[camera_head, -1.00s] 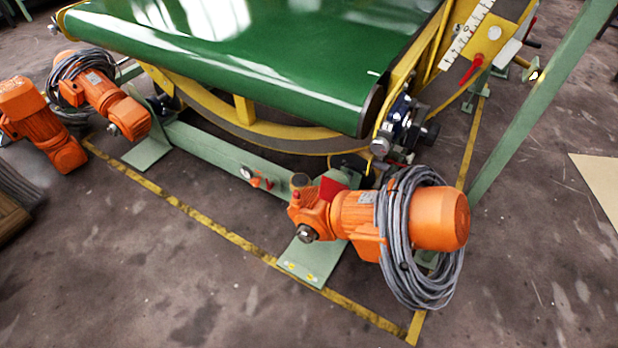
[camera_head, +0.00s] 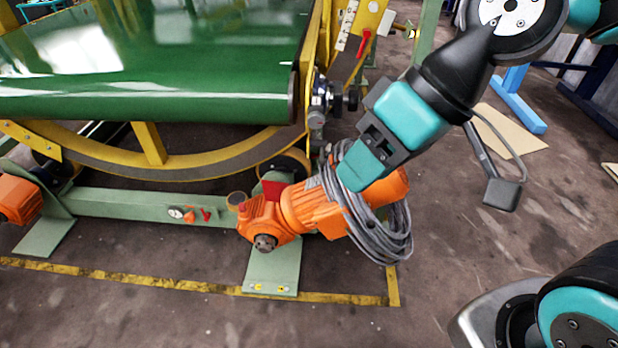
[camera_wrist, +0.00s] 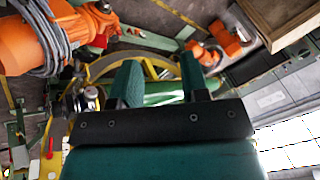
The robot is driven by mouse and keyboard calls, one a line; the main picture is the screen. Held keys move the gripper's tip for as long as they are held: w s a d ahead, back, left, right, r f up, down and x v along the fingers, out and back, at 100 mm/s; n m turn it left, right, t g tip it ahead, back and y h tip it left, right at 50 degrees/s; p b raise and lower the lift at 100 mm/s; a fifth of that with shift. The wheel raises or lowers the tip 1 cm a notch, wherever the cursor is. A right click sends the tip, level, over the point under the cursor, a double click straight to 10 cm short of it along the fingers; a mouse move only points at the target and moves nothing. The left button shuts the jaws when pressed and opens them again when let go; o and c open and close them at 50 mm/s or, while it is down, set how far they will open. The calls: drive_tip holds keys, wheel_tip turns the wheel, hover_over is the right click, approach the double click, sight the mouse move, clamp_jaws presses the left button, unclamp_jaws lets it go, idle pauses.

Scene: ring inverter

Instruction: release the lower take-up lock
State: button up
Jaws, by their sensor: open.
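Two red levers show in the head view, and I cannot tell for certain which is the lower take-up lock. One red lever (camera_head: 205,215) is low on the green cross beam (camera_head: 130,206), beside a small round gauge (camera_head: 176,213). The other red lever (camera_head: 364,43) is higher, on the yellow frame beside a white scale; a red lever also shows at the left of the wrist view (camera_wrist: 50,148). My gripper (camera_head: 358,178) hangs in front of the right orange motor, right of the low lever and apart from it. In the wrist view its two fingers (camera_wrist: 160,78) are spread and empty.
The orange motor (camera_head: 312,208) with coiled grey cable (camera_head: 385,238) stands right of the beam, partly behind my gripper. A green belt (camera_head: 150,65) is above. Another orange motor (camera_head: 18,198) is at the left edge. The floor in front of the yellow line (camera_head: 170,286) is clear.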

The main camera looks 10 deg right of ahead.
drive_tip(key=w+f+m+t+y+b, duration=0.25)
drive_tip(key=w+f+b, duration=0.35)
drive_tip(key=f+b, duration=0.55)
drive_tip(key=m+t+h+b, duration=0.2)
drive_tip(key=m+t+b, duration=0.6)
drive_tip(key=t+b, duration=0.85)
approach(324, 161)
drive_tip(key=w+a+r+g+p, duration=0.1)
drive_tip(key=w+p, duration=0.2)
drive_tip(key=w+r+g+p, duration=0.1)
drive_tip(key=w+p, duration=0.1)
drive_tip(key=p, duration=0.1)
drive_tip(key=w+a+r+g+p, duration=0.1)
drive_tip(key=w+g+p, duration=0.1)
drive_tip(key=w+p, duration=0.1)
drive_tip(key=shift+w+a+r+y, duration=0.2)
drive_tip(key=shift+w+a+y, duration=0.05)
drive_tip(key=shift+w+a, duration=0.1)
drive_tip(key=shift+w+a+f+p, duration=0.25)
drive_tip(key=shift+w+f+p, duration=0.05)
drive_tip(key=shift+w+p, duration=0.45)
drive_tip(key=shift+s, duration=0.1)
drive_tip(key=shift+r, duration=0.1)
clamp_jaws()
